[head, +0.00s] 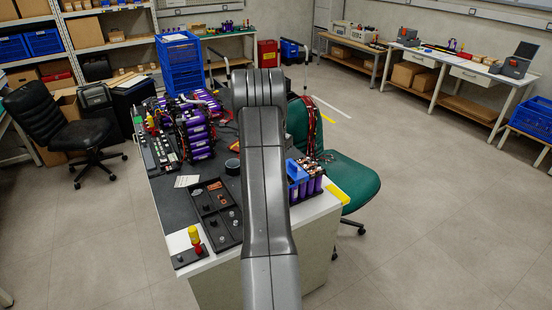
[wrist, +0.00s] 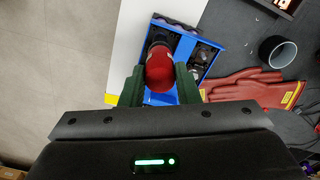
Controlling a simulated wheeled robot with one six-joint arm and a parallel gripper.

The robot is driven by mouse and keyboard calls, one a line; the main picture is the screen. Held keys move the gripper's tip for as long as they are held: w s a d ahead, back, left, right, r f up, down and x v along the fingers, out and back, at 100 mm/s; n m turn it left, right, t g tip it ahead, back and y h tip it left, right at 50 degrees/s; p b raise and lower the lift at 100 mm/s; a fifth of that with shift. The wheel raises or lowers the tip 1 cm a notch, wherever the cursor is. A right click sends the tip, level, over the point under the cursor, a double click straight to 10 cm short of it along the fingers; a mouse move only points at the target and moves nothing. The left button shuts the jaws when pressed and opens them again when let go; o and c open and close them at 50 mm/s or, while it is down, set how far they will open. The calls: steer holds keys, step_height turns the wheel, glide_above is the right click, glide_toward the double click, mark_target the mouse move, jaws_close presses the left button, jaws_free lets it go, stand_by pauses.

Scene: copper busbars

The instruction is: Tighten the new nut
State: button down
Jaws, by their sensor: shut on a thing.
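In the wrist view my gripper (wrist: 160,88) has its two green fingers shut on a red-handled tool (wrist: 160,72), which looks like a driver seen from above its handle. The tool points down over the blue battery holder (wrist: 186,45), and its dark lower part shows just beyond the handle. In the head view the blue holder (head: 297,174) stands with purple cells at the bench's right edge. My arm hides the gripper and tool there. The new nut cannot be made out; whether the tool's tip touches one is hidden.
A green chair (head: 345,182) stands close to the bench's right side.

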steer(key=n, duration=1.8)
steer(key=shift+m, duration=1)
steer(key=shift+r+p, duration=0.3)
steer(key=shift+r, duration=2.85)
